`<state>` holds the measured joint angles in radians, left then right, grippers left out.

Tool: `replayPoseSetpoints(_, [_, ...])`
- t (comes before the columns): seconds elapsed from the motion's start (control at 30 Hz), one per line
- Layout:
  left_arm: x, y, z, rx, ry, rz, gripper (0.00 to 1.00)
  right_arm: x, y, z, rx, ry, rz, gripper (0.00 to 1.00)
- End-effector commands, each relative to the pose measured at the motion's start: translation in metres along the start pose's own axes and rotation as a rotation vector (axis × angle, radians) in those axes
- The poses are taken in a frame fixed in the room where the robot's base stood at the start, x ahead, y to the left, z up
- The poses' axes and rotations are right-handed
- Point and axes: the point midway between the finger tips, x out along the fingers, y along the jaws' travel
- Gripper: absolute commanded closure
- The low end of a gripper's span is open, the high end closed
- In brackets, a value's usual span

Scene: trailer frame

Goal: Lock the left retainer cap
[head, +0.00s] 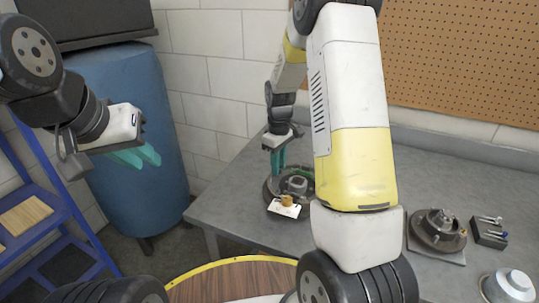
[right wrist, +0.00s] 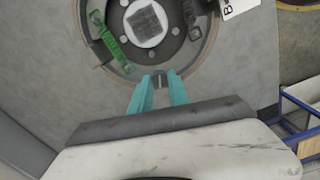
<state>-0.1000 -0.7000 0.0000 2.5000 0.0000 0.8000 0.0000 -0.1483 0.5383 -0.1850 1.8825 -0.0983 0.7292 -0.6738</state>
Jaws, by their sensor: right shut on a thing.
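A round dark hub assembly (head: 272,190) stands on the left part of the grey workbench. Which part is the retainer cap, I cannot tell for certain. My right gripper (head: 278,170) points down at its edge. In the right wrist view its teal fingers (right wrist: 160,84) are shut on a small grey metal piece (right wrist: 160,79) at the rim. My left gripper (head: 150,163) is empty, its fingers apart, before the blue barrel.
A second hub assembly (head: 437,231) sits on the bench at right, with a dark block of pins (head: 489,232) beside it. A pale bowl-like part (head: 509,287) lies at lower right. A white card (head: 285,209) is at the left hub. A blue barrel (head: 118,100) stands left.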

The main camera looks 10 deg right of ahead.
Motion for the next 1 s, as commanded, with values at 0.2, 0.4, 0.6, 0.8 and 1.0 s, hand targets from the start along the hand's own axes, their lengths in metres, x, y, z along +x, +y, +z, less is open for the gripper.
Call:
replayPoseSetpoints(0.2, [0.0000,0.0000,0.0000,0.000,0.000,0.000,0.77,-0.0007,0.0007,-0.0003,0.205,0.001,0.001,1.00])
replayPoseSetpoints(0.4, [0.0000,0.0000,0.0000,0.000,0.000,0.000,0.77,-0.0008,0.0008,-0.0004,0.395,0.001,0.001,1.00])
replayPoseSetpoints(0.6, [0.0000,0.0000,0.0000,0.000,0.000,0.000,0.77,-0.0009,0.0014,-0.0001,0.585,0.001,0.002,1.00])
replayPoseSetpoints(0.8, [0.0000,0.0000,0.0000,0.000,0.000,0.000,0.77,-0.0010,0.0013,-0.0003,0.771,0.002,0.002,1.00])
replayPoseSetpoints(1.0, [0.0000,0.0000,0.0000,0.000,0.000,0.000,0.77,-0.0011,0.0013,-0.0004,0.936,0.003,0.001,1.00])
